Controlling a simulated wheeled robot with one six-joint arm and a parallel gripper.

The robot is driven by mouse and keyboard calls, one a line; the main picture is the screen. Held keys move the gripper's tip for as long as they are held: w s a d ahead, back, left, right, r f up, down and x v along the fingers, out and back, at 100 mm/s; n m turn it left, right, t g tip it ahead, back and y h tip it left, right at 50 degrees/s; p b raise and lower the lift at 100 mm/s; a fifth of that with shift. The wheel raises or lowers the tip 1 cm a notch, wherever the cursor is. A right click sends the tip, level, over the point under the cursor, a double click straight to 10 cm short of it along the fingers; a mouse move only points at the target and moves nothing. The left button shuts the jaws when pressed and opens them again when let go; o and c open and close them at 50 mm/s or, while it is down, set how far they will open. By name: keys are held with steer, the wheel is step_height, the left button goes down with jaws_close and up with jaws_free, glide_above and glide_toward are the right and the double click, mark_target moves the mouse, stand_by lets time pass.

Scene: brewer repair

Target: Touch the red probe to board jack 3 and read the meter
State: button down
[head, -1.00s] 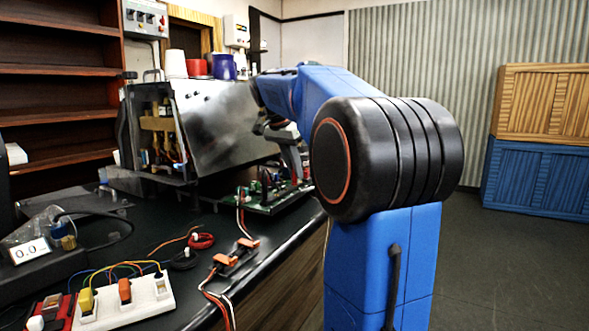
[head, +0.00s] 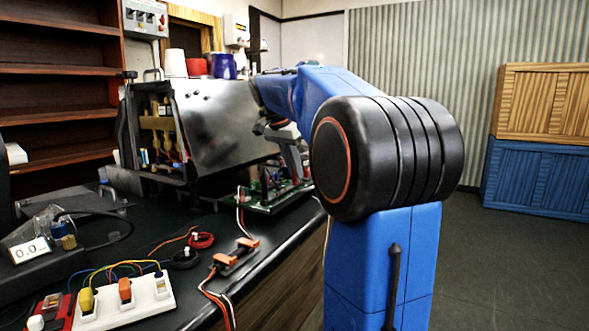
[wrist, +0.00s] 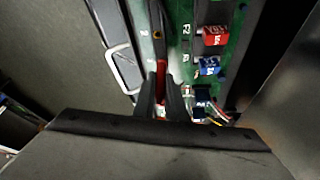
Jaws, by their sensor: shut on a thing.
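My gripper (wrist: 160,98) is shut on a thin red piece, which looks like the red probe (wrist: 161,71), in the wrist view. The probe is over or against the green board (wrist: 185,42); its tip is hidden, so I cannot tell whether it touches a jack. Jack 3 cannot be made out. In the head view the board (head: 262,206) lies by the bench edge under my gripper (head: 296,172). A display (head: 30,251) at the left reads about 0.0. A small red device (head: 50,311), perhaps a meter, is at the lower left, partly cut off.
The opened brewer (head: 215,125) stands behind the board. A red lead coil (head: 202,240), a black coil (head: 184,260), orange connectors (head: 225,262) and a white power strip (head: 130,305) lie on the bench (head: 150,228). Red (wrist: 215,37) and blue (wrist: 209,66) parts stand on the board.

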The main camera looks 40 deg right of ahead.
stand_by(0.7)
steer(key=c, duration=1.7)
jaws_free()
steer(key=shift+r, duration=0.1)
steer(key=v, duration=1.7)
steer(key=shift+w+r, duration=0.1)
